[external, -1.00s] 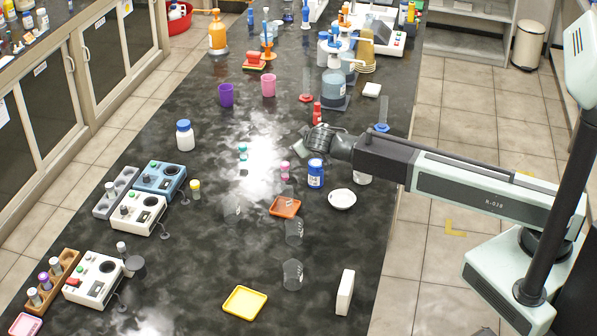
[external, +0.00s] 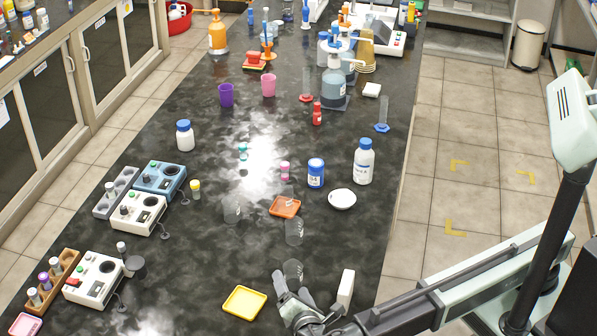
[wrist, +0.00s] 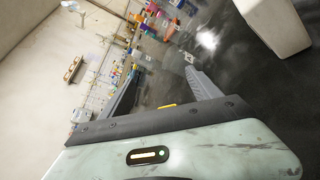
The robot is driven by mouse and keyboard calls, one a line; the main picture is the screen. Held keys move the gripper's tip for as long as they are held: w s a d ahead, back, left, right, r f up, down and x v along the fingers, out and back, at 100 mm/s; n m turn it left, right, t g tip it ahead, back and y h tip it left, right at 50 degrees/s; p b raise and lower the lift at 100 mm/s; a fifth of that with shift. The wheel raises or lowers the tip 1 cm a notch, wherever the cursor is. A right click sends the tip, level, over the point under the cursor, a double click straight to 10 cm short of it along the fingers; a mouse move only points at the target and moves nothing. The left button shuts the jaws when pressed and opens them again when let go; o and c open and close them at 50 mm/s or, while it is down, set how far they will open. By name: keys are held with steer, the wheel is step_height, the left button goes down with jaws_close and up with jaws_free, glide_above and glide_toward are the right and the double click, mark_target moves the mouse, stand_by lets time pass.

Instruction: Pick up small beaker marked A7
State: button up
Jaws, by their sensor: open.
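Several small clear beakers with white markings stand on the black bench in the external view: one at the left (external: 231,211), one in the middle (external: 294,232), and one nearest me (external: 292,268). The markings are too small to read, so I cannot tell which is A7. My gripper (external: 293,289) is open just in front of the nearest beaker, overlapping its lower part in the picture. I cannot tell whether they touch. In the wrist view, the open jaws (wrist: 165,92) have nothing clearly visible between them; the beakers are hard to make out there.
A white block (external: 346,287) stands close to the right of my gripper; it also looms in the wrist view (wrist: 272,22). A yellow tray (external: 245,303) lies to the left.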

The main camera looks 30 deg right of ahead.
mark_target(291, 261)
steer(key=w+d+f+n+b, duration=0.1)
steer(key=n, duration=0.1)
steer(key=d+f+n+t+b, duration=0.1)
steer(key=n+b, duration=0.1)
steer(key=n, duration=0.1)
steer(key=w+d+f+n+t+b, duration=0.1)
steer(key=n+b, duration=0.1)
steer(key=shift+w+f+h, duration=0.2)
steer(key=shift+w+h, duration=0.1)
steer(key=shift+w+d+n+b, duration=0.2)
steer(key=shift+n+b, duration=0.2)
steer(key=shift+n, duration=0.4)
steer(key=shift+d+r+n, duration=0.1)
steer(key=shift+r+n, duration=0.2)
steer(key=shift+n, duration=0.1)
steer(key=shift+r+x, duration=0.2)
steer(key=shift+x, duration=3.75)
steer(key=c, duration=1.4)
